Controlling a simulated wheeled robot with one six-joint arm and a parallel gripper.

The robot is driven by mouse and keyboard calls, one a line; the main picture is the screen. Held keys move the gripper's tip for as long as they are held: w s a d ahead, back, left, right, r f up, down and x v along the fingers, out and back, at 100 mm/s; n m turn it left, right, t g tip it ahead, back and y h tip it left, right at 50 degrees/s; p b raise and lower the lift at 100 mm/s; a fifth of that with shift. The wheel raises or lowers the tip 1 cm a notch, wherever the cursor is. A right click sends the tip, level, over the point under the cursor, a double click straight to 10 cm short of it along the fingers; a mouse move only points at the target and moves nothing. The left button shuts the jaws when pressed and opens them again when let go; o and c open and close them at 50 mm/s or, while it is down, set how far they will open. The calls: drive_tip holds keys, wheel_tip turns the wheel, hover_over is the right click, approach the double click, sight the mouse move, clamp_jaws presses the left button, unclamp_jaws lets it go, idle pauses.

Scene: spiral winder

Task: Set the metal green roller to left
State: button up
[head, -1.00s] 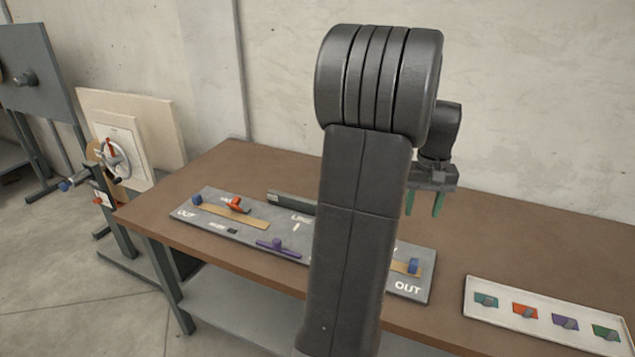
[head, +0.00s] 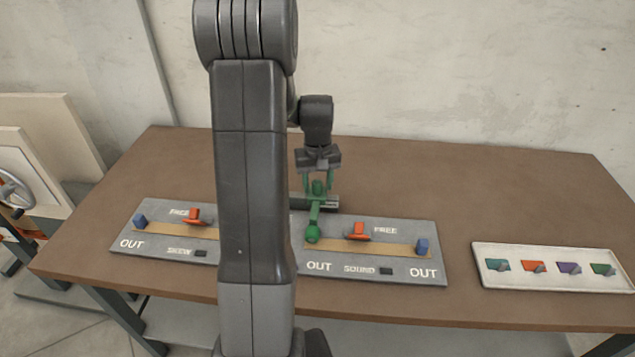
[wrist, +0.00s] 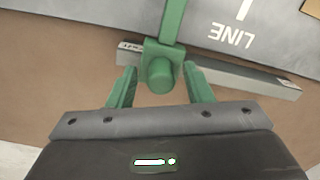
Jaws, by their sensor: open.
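The green roller (head: 313,222) is a green bar on the grey panel, with a round end at the front and a knob at the back. In the wrist view the green roller (wrist: 173,20) runs up from a block with a round knob. My gripper (head: 318,190) has green fingers and is open, pointing down at the back of the panel. In the wrist view my gripper (wrist: 160,75) has one finger on each side of the knob, with small gaps. My arm hides the panel's middle, left of the roller.
The grey panel (head: 435,240) has red sliders (head: 357,231), blue end blocks (head: 422,247) and OUT labels. A grey metal bar (wrist: 235,78) lies behind the knob block. A white tray (head: 555,283) with several coloured switches stands to the right. The brown tabletop (head: 450,170) behind is clear.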

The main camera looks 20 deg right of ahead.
drive_tip(key=shift+f, duration=0.15)
clamp_jaws()
drive_tip(key=w+a, duration=0.4)
drive_tip(key=a, duration=0.5)
drive_tip(key=w+a, duration=0.5)
drive_tip(key=a, duration=0.4)
drive_tip(key=shift+a, duration=0.15)
drive_tip(key=shift+c, duration=1.6)
unclamp_jaws()
drive_tip(key=o, duration=0.3)
drive_tip(key=shift+a, duration=0.2)
